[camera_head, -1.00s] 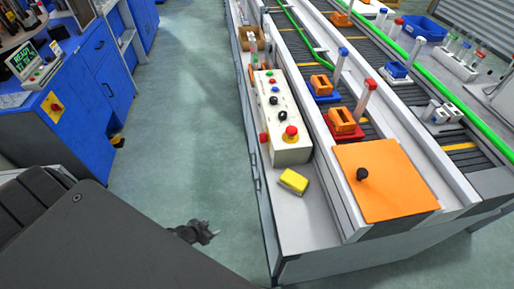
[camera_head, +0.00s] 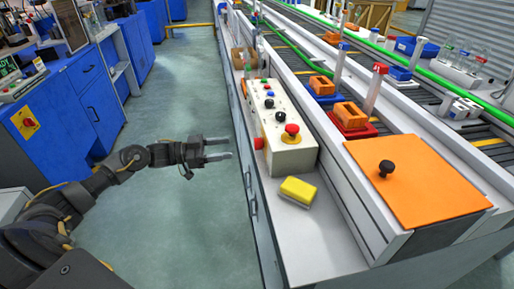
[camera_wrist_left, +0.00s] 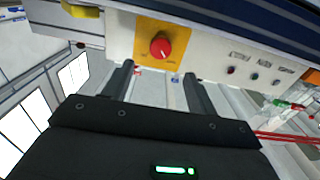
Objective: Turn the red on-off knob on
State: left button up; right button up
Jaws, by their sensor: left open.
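The red on-off knob (camera_wrist_left: 161,46) sits on a yellow plate on a pale panel, ahead of my left gripper's fingers in the left wrist view. In the head view a red knob (camera_head: 259,142) sticks out from the left side of the white control box (camera_head: 291,157). My left gripper (camera_head: 227,149) is open and empty, left of that knob with a gap between them. Its two fingers (camera_wrist_left: 158,73) also show apart in the left wrist view, below the knob there. My right gripper is not in view.
A red mushroom button (camera_head: 291,131) tops the control box. A yellow block (camera_head: 298,190) lies in front of it on the bench. An orange plate (camera_head: 418,180) with a black knob is to the right. A blue cabinet (camera_head: 90,125) stands left; the floor between is clear.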

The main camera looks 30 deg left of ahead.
aim_at(259, 144)
pick_arm(q)
jog(key=x, duration=0.9)
jog(key=shift+w+d, duration=0.25)
jog(key=shift+w, duration=0.05)
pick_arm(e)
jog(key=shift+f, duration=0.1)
pick_arm(q)
jog(key=c, duration=1)
jog(key=shift+m, duration=0.4)
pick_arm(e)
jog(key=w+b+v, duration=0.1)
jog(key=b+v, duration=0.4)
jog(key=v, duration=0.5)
pick_arm(q)
jog(key=m+b, duration=0.4)
jog(key=m, duration=1.3)
jog(key=shift+b, duration=0.4)
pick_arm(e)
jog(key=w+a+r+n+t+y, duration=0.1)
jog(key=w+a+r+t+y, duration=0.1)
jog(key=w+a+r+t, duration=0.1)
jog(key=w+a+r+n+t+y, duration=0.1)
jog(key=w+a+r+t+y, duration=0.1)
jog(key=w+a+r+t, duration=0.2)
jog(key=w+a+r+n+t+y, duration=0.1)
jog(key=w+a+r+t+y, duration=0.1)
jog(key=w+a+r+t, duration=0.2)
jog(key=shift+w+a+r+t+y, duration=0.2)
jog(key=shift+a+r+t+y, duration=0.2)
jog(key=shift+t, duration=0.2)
